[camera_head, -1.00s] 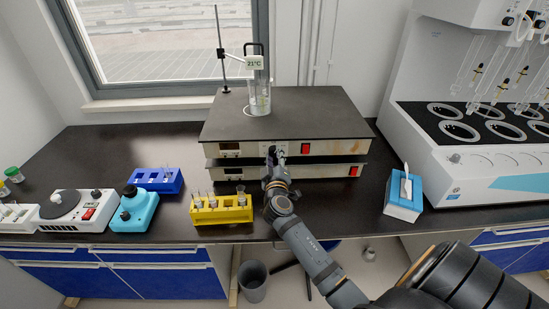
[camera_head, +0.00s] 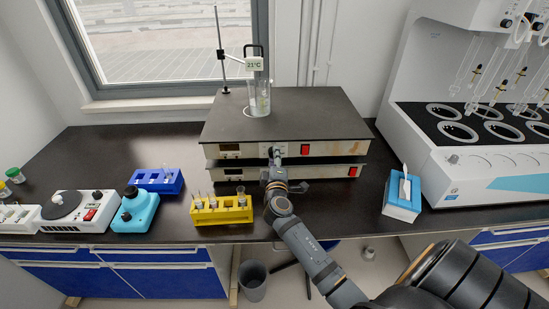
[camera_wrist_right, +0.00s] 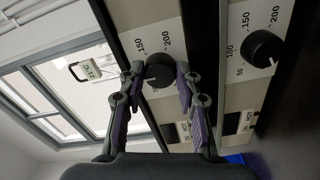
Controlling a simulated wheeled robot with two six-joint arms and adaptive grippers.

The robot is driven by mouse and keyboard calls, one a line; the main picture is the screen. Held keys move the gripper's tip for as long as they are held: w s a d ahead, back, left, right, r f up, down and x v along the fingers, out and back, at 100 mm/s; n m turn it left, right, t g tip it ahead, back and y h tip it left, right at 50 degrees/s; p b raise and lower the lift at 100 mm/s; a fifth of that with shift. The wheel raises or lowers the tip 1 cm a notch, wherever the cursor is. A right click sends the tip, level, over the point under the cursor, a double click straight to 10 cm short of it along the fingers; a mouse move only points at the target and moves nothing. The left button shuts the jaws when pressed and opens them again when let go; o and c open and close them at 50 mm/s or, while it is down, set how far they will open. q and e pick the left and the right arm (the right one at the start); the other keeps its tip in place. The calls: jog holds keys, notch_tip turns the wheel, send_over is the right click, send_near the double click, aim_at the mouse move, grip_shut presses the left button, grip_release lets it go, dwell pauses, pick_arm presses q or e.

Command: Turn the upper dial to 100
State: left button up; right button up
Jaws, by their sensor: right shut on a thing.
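Two stacked hot plates stand mid-bench, the upper one (camera_head: 345,148) above the lower one (camera_head: 325,172). The black round upper dial (camera_wrist_right: 160,70) lies between the fingers of my right gripper (camera_wrist_right: 160,76) in the right wrist view. The gripper is shut on it. The 150 and 200 marks show beside this dial; its pointer cannot be made out. The lower dial (camera_wrist_right: 263,48) is free, to the right, with its scale visible. In the head view my right gripper (camera_head: 277,151) is at the upper front panel and hides the upper dial. My left gripper is out of view.
A beaker (camera_head: 259,103) stands on the top plate under a 21°C display (camera_head: 254,63). A yellow tube rack (camera_head: 222,215) is left of my right arm. A blue box (camera_head: 402,198) and a large white apparatus (camera_head: 470,170) are to the right.

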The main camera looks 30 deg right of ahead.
jog(key=o, duration=1.2)
jog(key=shift+c, duration=0.2)
jog(key=v, duration=1.2)
